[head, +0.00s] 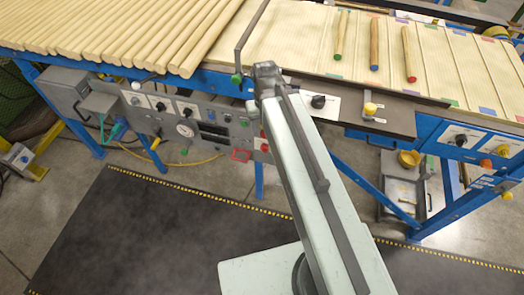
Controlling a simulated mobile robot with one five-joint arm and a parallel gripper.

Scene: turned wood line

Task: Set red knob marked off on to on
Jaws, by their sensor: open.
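A small red knob (263,144) shows on the grey control panel (172,125) under the bench, just left of my arm. Its pointer and any off or on lettering are too small to read.
The panel also has black knobs, a round gauge (185,130) and a dark display. Another panel at right has orange knobs (503,150). Wooden rods (120,35) cover the bench at left. The dark floor mat is clear.

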